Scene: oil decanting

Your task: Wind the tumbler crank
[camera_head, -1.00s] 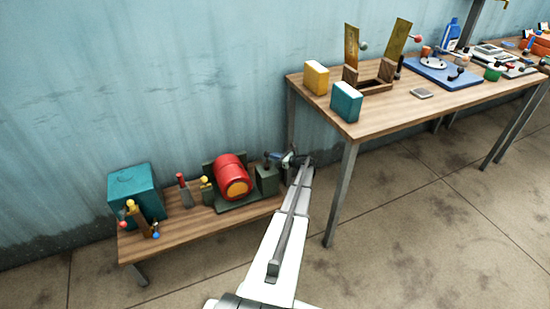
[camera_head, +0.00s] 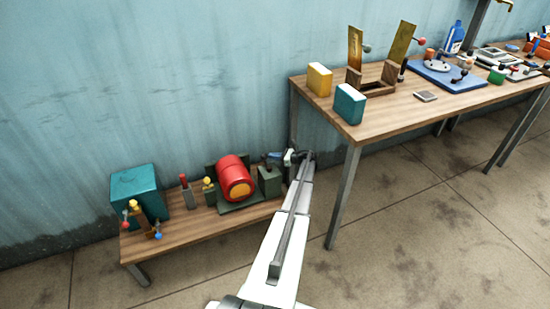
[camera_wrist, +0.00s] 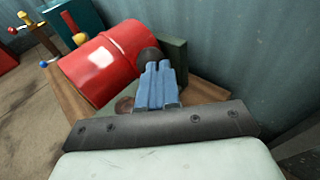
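The tumbler is a red drum (camera_head: 234,178) with an orange end, lying on a dark green base on the low bench. A green box (camera_head: 269,181) stands at its right end. In the wrist view the red drum (camera_wrist: 99,64) fills the upper left. A dark round knob (camera_wrist: 149,56) shows just beyond my blue fingertips, partly covered by them. My gripper (camera_wrist: 159,66) has its fingers close together; whether they touch the knob I cannot tell. In the head view my gripper (camera_head: 279,155) is small, just above and behind the green box. The rest of the crank is hidden.
On the low bench (camera_head: 180,240) stand a teal box (camera_head: 137,188) and several small tools left of the drum. A taller table (camera_head: 400,113) with blocks and brass plates is at the right. The blue wall is close behind the bench.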

